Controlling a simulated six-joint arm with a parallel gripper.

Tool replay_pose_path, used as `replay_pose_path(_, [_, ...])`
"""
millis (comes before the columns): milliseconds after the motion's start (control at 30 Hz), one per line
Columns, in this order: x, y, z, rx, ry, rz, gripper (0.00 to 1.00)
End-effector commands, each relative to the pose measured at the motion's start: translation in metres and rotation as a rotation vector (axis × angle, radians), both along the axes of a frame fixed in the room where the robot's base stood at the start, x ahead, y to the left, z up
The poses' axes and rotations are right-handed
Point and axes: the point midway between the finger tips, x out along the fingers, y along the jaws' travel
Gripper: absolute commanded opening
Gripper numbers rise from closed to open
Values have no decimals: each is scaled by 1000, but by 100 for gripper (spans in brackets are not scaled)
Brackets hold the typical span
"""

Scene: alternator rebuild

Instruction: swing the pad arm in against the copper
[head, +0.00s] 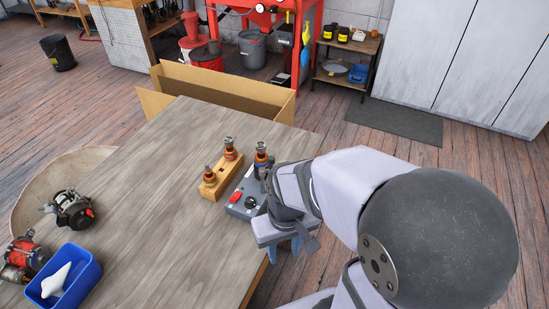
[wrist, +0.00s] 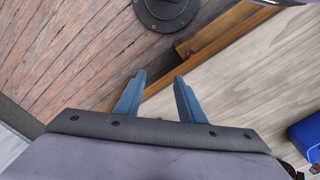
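A grey fixture (head: 241,211) sits near the table's right edge in the head view, with a red button (head: 235,197) and a black knob (head: 250,201) on top. A rotor with a copper-coloured band (head: 261,157) stands upright at its far end. My arm covers the fixture's right side, and I cannot make out the pad arm there. My gripper (head: 284,248) is beside the fixture, toward the table's right edge. In the wrist view my gripper (wrist: 158,92) is open, with nothing between its blue fingers. The fixture is not visible in the wrist view.
A wooden block (head: 214,181) holding two similar rotors stands just left of the fixture. A blue bin (head: 65,290) with a white piece inside and two alternator units (head: 74,211) are at the table's left. An open cardboard box (head: 222,92) is beyond the far edge. The table's middle is clear.

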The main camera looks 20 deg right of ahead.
Motion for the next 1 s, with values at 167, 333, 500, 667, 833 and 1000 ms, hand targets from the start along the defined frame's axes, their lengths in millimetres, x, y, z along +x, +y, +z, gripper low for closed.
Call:
replay_pose_path(167, [-15, -6, 8, 2, 90, -30, 36])
replay_pose_path(333, [6, -14, 18, 5, 136, -64, 36])
replay_pose_path(500, [80, -29, 36, 5, 88, -94, 36])
replay_pose_path(667, [152, -42, 58, 2, 33, -134, 36])
replay_pose_path(833, [217, -52, 91, 0, -35, -193, 36])
replay_pose_path(1000, [255, -56, 141, 2, -97, -264, 36])
